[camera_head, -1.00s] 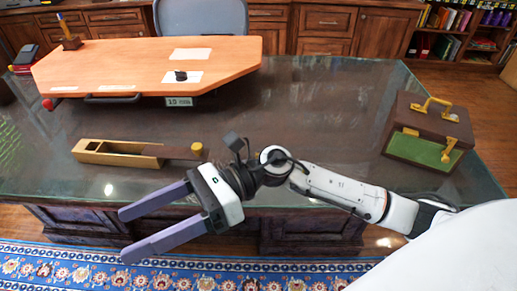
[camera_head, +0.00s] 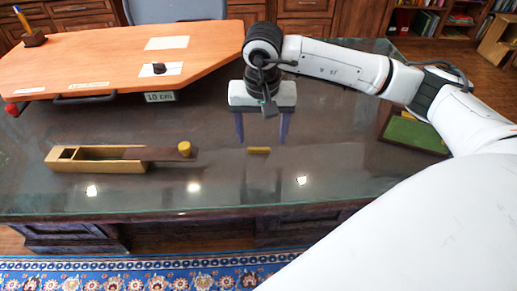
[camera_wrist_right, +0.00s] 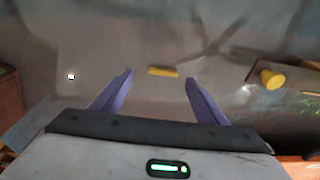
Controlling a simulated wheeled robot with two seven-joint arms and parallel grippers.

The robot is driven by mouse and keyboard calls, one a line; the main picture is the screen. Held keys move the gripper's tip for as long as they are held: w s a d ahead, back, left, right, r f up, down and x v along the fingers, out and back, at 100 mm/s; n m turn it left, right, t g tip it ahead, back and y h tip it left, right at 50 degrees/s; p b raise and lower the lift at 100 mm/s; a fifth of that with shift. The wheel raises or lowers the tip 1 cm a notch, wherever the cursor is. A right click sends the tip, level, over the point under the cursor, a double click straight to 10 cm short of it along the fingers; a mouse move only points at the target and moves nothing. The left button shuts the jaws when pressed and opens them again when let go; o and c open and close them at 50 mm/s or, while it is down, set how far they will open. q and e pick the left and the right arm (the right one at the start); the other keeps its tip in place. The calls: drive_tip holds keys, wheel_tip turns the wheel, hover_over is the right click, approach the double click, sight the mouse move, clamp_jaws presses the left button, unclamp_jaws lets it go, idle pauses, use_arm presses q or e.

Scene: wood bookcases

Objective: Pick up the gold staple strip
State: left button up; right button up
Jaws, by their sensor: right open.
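The gold staple strip (camera_head: 259,150) is a small yellow bar lying flat on the dark glass desk top. In the right wrist view the strip (camera_wrist_right: 163,71) lies just beyond the fingertips, roughly centred between them. My right gripper (camera_head: 262,142) is open and empty, its two purple fingers pointing down toward the desk. The fingertips appear close to the strip but do not touch it. The right gripper also shows in the right wrist view (camera_wrist_right: 158,76). My left gripper is not in view.
A long wooden box (camera_head: 110,166) with a sliding lid and yellow knob (camera_head: 184,148) lies to the left. An orange wooden board (camera_head: 110,62) covers the back left. A brown box with a green panel (camera_head: 415,133) stands at the right, partly behind my arm. Desk around the strip is clear.

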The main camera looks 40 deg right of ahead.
sight(259, 148)
drive_tip(key=shift+w+d+f, duration=0.1)
drive_tip(key=shift+w+f, duration=0.15)
drive_tip(key=shift+f, duration=0.65)
drive_tip(key=shift+w+f, duration=0.3)
drive_tip(key=shift+f, duration=0.55)
drive_tip(key=shift+w+d+f, duration=0.1)
drive_tip(key=shift+w+f, duration=0.15)
drive_tip(key=shift+f, duration=0.65)
drive_tip(key=shift+a, duration=0.1)
drive_tip(key=c, duration=1.1)
drive_tip(key=shift+c, duration=0.2)
drive_tip(key=shift+r, duration=0.1)
